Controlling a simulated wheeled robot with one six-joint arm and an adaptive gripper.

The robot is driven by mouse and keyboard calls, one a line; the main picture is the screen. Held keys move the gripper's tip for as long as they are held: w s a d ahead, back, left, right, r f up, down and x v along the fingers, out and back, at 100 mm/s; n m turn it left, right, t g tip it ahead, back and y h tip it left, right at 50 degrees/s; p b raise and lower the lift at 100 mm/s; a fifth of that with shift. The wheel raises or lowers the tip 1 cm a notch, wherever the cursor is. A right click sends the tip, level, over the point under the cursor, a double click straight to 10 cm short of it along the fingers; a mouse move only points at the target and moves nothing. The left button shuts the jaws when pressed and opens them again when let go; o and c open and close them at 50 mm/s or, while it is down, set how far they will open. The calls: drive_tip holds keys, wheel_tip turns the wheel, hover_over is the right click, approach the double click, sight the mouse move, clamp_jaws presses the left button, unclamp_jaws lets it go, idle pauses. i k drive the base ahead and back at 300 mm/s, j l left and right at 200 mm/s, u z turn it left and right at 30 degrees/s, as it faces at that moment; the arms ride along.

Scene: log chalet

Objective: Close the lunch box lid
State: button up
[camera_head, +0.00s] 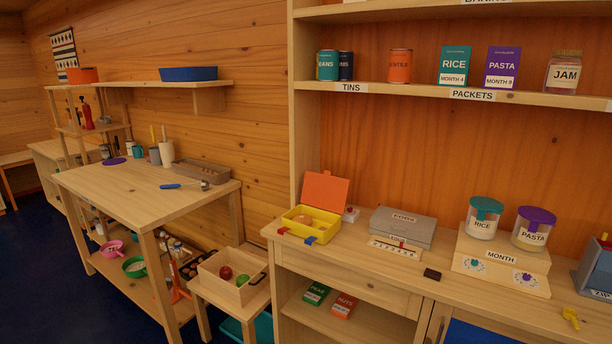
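The lunch box (310,226) is a yellow tray on the left end of the wooden counter, with food-like items inside that are too small to name surely. Its orange lid (325,190) stands up at the back edge, tilted open. A red latch (283,230) and a blue latch (310,240) show at its front. My gripper is not in view.
A grey box (403,226) stands right of the lunch box, with a small white item between them. Further right are the rice jar (482,218) and pasta jar (532,230) on a wooden stand. A crate (231,282) sits lower left.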

sight(324, 191)
drive_tip(key=i+l+u, duration=0.15)
drive_tip(key=i+l, duration=0.25)
drive_tip(key=i+l+u, duration=0.1)
drive_tip(key=i+l, duration=0.25)
drive_tip(key=l, duration=0.25)
drive_tip(key=j+z, duration=0.15)
drive_tip(key=k+j, duration=0.05)
drive_tip(key=j, duration=0.05)
